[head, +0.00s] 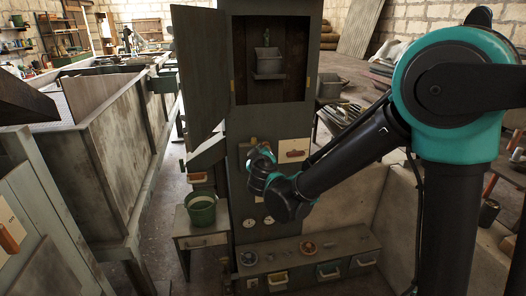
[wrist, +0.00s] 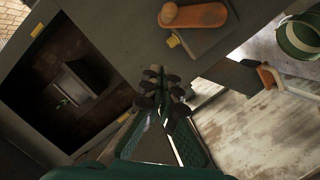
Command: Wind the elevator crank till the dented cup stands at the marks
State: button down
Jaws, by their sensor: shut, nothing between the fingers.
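A dark grey metal cup (head: 267,61) stands on a small shelf inside the open window of the tall grey elevator housing (head: 268,112). The cup also shows, tilted by the camera angle, in the wrist view (wrist: 88,74). Dents and marks are too small to make out. An orange handle with a round knob (wrist: 195,14) sits on the housing front in the wrist view; I cannot tell whether it is the crank. My gripper (wrist: 165,82) is shut and empty, apart from that handle. In the head view my gripper (head: 258,160) is before the housing's lower front, partly hidden by my wrist.
A cabinet door (head: 200,70) stands open at the housing's left. A green bucket (head: 201,209) sits on a small cabinet. A cream plate with a red-brown handle (head: 292,153) is right of my gripper. Low drawers (head: 328,268) line the base. Wooden bins (head: 120,130) stand at the left.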

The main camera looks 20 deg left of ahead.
jog(key=w+a+f, duration=0.1)
jog(key=w+f, duration=0.4)
jog(key=w, duration=0.4)
jog(key=shift+w, duration=0.15)
dwell(0.4)
